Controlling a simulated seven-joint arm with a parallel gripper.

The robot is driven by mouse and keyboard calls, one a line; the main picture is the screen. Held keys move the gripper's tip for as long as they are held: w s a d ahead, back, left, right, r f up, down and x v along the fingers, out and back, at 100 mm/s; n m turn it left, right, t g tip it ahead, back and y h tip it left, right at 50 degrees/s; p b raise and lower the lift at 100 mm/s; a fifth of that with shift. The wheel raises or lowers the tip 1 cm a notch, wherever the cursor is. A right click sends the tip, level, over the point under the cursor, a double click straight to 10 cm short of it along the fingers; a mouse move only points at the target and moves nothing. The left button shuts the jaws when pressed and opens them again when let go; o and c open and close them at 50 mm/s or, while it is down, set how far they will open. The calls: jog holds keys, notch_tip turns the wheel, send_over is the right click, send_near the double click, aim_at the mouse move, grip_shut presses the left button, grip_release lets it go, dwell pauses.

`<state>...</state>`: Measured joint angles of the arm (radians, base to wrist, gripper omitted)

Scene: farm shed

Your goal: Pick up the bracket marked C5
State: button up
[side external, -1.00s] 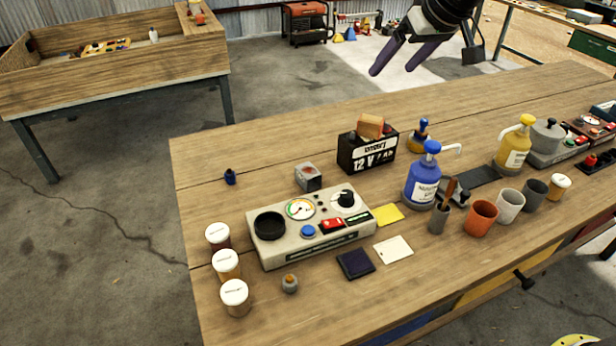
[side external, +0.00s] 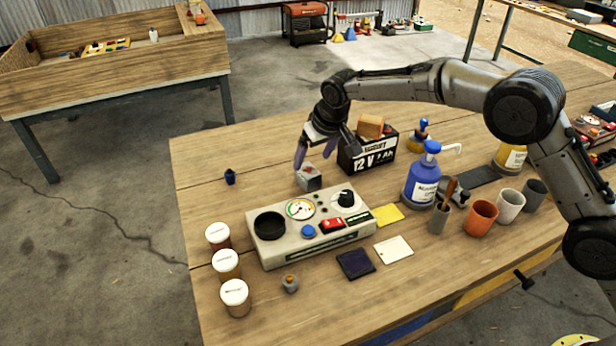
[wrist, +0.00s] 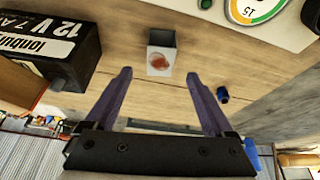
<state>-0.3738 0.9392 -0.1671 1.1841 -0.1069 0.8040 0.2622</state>
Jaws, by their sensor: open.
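I cannot read a C5 mark on anything in these frames. A small grey metal piece with a reddish patch (side external: 308,180) sits on the wooden table behind the control box. It also shows in the wrist view (wrist: 163,52), just beyond and between my fingertips. Whether it is the bracket, I cannot tell. My gripper (side external: 317,160) is above and close to this piece, pointing down, its purple fingers apart. In the wrist view my gripper (wrist: 159,76) is open with nothing between its fingers.
A 12 V battery (side external: 370,152) with an orange-brown block on top stands close to the right of my gripper. The control box (side external: 310,228) lies in front. A small blue bottle (side external: 230,177) stands left; a blue pump bottle (side external: 422,182) stands right. The table's left back is mostly clear.

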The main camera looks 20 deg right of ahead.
aim_at(308, 171)
jog(key=shift+x, duration=3.5)
jog(key=shift+s, duration=0.15)
grip_shut()
